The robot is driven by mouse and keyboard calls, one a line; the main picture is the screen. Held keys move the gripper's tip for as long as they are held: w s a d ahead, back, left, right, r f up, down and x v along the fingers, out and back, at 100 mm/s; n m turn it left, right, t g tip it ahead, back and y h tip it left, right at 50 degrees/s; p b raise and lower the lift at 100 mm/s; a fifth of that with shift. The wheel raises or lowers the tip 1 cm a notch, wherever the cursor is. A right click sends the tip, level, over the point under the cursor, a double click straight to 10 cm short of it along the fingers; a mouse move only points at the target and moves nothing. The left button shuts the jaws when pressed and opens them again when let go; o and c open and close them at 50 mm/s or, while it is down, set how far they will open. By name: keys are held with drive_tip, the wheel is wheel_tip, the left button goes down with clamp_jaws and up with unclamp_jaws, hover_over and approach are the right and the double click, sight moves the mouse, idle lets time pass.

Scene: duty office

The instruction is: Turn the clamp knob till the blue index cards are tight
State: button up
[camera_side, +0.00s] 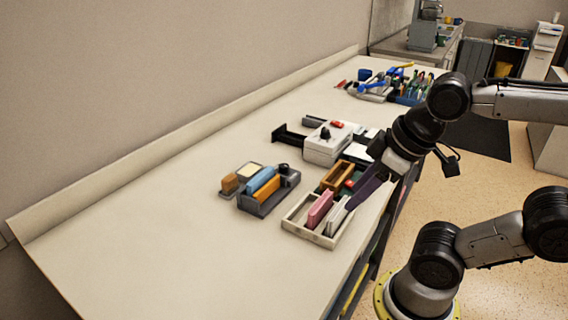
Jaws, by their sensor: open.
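A dark grey clamp holder (262,209) sits on the bench, left of the cream tray. The blue index cards (259,180) stand in it as a tilted block, beside an orange block (266,189). A small black knob (284,168) is at the holder's right end; I take it for the clamp knob. My gripper (353,205) is open, pointing down and left over the right side of the cream tray, to the right of the holder and apart from the knob. The gap between its fingers is hard to see. Whether the cards are tight cannot be told.
The cream tray (296,229) holds a pink block (320,209) and a white block (336,215). A brown wooden box (337,177) and a white box (323,146) with a black knob stand behind. Tools (385,85) lie farther back. The left bench is clear.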

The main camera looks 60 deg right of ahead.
drive_tip(key=w+d+r+n, duration=0.1)
drive_tip(key=w+r+n, duration=0.4)
drive_tip(key=w+r, duration=0.25)
drive_tip(key=n+g, duration=0.2)
drive_tip(key=g, duration=0.3)
hover_over(284, 165)
wheel_tip(284, 165, down, 7)
wheel_tip(284, 165, down, 13)
drive_tip(key=shift+c, duration=0.2)
clamp_jaws()
